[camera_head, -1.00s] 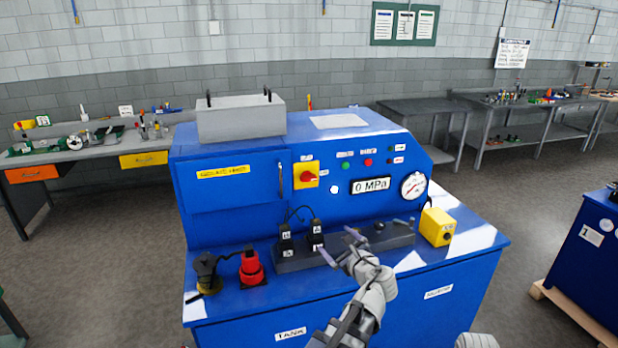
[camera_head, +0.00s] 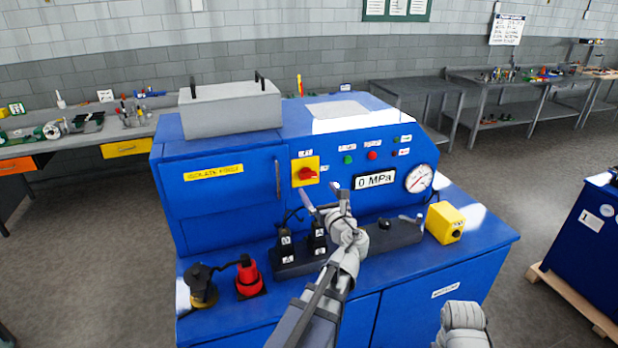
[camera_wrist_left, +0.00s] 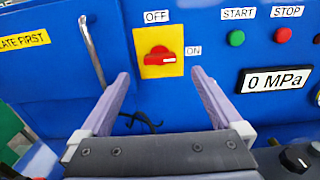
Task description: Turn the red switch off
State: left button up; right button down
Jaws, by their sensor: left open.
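The red switch (camera_head: 307,173) sits on a yellow plate on the front of the blue machine. It also shows in the left wrist view (camera_wrist_left: 160,58), its red handle lying about level. An OFF label (camera_wrist_left: 157,16) is above the plate and an ON label (camera_wrist_left: 194,50) is at its right. My left gripper (camera_head: 324,192) is open and empty, just in front of and below the switch. In the left wrist view its fingers (camera_wrist_left: 160,76) stand on either side of the plate, apart from the switch.
A door handle (camera_wrist_left: 92,50) is left of the switch. Green START (camera_wrist_left: 237,38) and red STOP (camera_wrist_left: 283,35) buttons, a 0 MPa display (camera_head: 375,180) and a gauge (camera_head: 419,179) are to the right. Black valve blocks (camera_head: 317,236) and a red fitting (camera_head: 248,277) stand on the ledge below.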

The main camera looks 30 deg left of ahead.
aim_at(309, 178)
pick_arm(q)
jog(key=x, duration=0.7)
jog(key=shift+w+a+f, duration=0.1)
jog(key=shift+w+a, duration=0.1)
jog(key=shift+a, duration=0.05)
jog(key=shift+c, duration=0.2)
jog(key=c, duration=1.3)
